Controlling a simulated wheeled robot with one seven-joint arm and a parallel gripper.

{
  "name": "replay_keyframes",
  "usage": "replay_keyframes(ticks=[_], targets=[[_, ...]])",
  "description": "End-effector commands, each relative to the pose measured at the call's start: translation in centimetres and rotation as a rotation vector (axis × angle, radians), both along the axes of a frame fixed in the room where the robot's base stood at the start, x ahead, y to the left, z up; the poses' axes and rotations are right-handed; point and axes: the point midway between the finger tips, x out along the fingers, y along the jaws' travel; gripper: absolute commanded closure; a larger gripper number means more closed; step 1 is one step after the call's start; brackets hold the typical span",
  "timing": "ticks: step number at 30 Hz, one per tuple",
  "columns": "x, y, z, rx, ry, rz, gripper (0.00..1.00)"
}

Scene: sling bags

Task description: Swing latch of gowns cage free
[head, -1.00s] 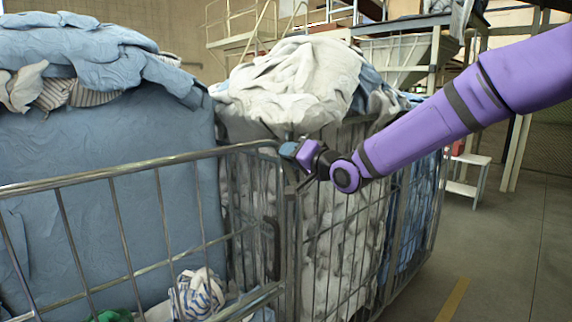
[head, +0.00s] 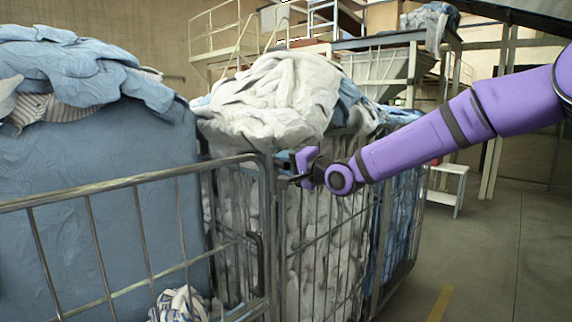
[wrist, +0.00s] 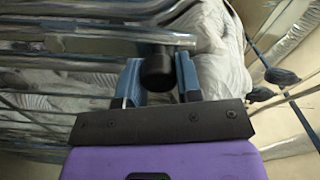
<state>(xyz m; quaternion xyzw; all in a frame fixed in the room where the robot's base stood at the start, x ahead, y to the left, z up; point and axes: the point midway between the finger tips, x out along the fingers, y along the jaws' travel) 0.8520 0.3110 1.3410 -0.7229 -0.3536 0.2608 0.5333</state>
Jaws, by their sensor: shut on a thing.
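The wire cage with the gate-like front rail (head: 110,187) stands at the left in the head view. Its corner post (head: 271,180) is beside my gripper (head: 292,168), at the rail's right end. In the wrist view, a black round-ended knob (wrist: 157,66) sits between the blue fingers of my gripper (wrist: 158,80), which is shut on it. The knob appears to belong to the cage's latch. Chrome bars (wrist: 80,40) run close behind it. In the head view the knob is too small and covered to make out clearly.
White cloth (head: 275,95) is heaped above the wire cage behind. A tall blue-covered load (head: 100,160) fills the left side. A black handle (head: 258,265) is on the front bars. A white step stool (head: 447,188) stands farther back; the floor (head: 490,270) at right is clear.

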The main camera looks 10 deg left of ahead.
Motion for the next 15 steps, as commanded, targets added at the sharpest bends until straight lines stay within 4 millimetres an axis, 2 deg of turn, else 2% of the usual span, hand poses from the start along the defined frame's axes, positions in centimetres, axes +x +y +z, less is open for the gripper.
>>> replay_keyframes(ticks=[8, 9, 11, 12, 15], targets=[[0.16, -0.15, 0.00, 0.001, 0.001, -0.004, 1.00], [0.17, -0.17, -0.01, 0.001, 0.001, -0.004, 0.59], [0.16, -0.15, -0.02, 0.001, 0.001, -0.004, 0.45], [0.15, -0.14, -0.01, 0.001, 0.001, -0.003, 0.42], [0.11, -0.11, 0.00, 0.001, 0.001, -0.003, 0.42]])
